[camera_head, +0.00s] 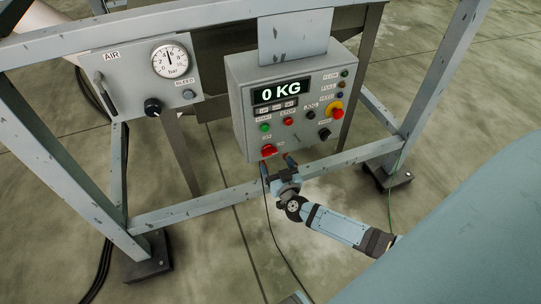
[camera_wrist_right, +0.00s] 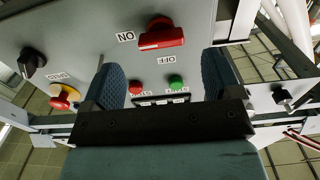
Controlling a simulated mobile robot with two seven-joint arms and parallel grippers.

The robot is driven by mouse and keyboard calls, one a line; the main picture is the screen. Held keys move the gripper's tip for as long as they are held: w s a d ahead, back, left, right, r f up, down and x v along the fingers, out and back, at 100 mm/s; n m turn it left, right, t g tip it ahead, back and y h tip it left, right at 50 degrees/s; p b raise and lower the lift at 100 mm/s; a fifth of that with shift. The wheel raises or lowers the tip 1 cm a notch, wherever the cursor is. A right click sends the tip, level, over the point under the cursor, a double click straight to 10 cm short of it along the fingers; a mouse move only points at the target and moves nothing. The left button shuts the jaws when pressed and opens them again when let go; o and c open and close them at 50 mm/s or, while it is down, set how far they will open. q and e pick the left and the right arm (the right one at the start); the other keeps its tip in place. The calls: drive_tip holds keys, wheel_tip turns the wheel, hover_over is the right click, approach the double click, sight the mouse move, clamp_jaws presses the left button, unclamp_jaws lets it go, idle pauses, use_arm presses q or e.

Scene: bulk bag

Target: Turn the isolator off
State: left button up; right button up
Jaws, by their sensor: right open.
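The isolator is a red rotary handle (camera_head: 268,151) at the lower left of the grey control box (camera_head: 240,120). In the right wrist view, which shows the panel upside down, the red handle (camera_wrist_right: 162,36) lies roughly crosswise. Its left end points towards the ON label (camera_wrist_right: 126,37); the OFF label (camera_wrist_right: 168,60) is below it. My right gripper (camera_head: 277,164) is open and empty, just below and in front of the handle. Its two fingers (camera_wrist_right: 163,78) stand apart in the wrist view, with no visible contact with the handle. My left gripper is not in view.
An air panel (camera_head: 130,80) with a gauge is at the left. A grey frame beam (camera_head: 200,206) runs below the box.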

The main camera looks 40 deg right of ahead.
sight(271, 155)
drive_tip(key=x, duration=0.4)
drive_tip(key=shift+w+b, duration=0.2)
drive_tip(key=shift+b, duration=0.1)
drive_tip(key=shift+w+d, duration=0.1)
drive_tip(key=shift+w, duration=0.5)
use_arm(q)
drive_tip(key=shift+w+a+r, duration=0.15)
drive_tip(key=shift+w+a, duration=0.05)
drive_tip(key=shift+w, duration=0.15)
